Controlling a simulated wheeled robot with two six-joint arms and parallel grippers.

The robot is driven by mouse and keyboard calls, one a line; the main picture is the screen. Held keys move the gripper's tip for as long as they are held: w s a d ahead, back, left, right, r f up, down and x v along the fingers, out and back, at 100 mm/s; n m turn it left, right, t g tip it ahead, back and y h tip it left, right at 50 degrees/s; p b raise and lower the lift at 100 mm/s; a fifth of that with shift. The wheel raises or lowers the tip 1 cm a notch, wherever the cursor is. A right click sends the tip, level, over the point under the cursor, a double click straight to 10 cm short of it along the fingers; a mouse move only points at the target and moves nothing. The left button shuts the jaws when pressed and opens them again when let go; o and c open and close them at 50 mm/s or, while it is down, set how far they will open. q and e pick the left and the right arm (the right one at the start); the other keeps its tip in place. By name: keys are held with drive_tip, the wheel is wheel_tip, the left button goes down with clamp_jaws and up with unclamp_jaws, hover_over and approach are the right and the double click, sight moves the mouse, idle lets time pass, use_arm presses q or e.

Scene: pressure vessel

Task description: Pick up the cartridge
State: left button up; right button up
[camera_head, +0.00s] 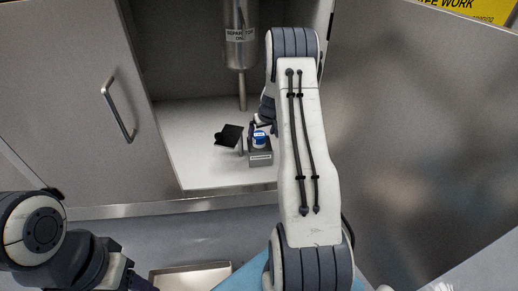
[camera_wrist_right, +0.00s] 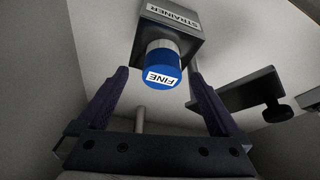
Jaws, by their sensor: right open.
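The cartridge (camera_head: 259,140) is a small white cylinder with a blue band and sits upright in a grey block (camera_head: 261,158) on the white cabinet floor. In the right wrist view the cartridge (camera_wrist_right: 160,66) shows a blue end labelled FINE, against the block marked STRAINER (camera_wrist_right: 178,22). My right gripper (camera_wrist_right: 158,74) is open, with one dark finger on each side of the cartridge and visible gaps between. In the head view my right forearm hides most of this gripper. My left gripper (camera_head: 138,283) is low at the left, cut by the frame edge; its jaws are unclear.
A labelled metal cylinder (camera_head: 241,50) with a thin pipe hangs above the cabinet floor. A black plate on a stand (camera_head: 228,135) is just left of the block. The cabinet door with a handle (camera_head: 118,110) is at left. A shallow tray (camera_head: 190,278) lies below.

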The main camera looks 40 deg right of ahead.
sight(260, 135)
drive_tip(key=b+x, duration=0.2)
drive_tip(key=x, duration=0.2)
drive_tip(key=shift+w+a+f, duration=0.1)
drive_tip(key=shift+w+f, duration=0.1)
drive_tip(key=shift+w, duration=0.05)
clamp_jaws()
drive_tip(key=shift+r, duration=0.1)
drive_tip(key=shift+r, duration=0.1)
wheel_tip(260, 135, up, 18)
drive_tip(key=p, duration=0.9)
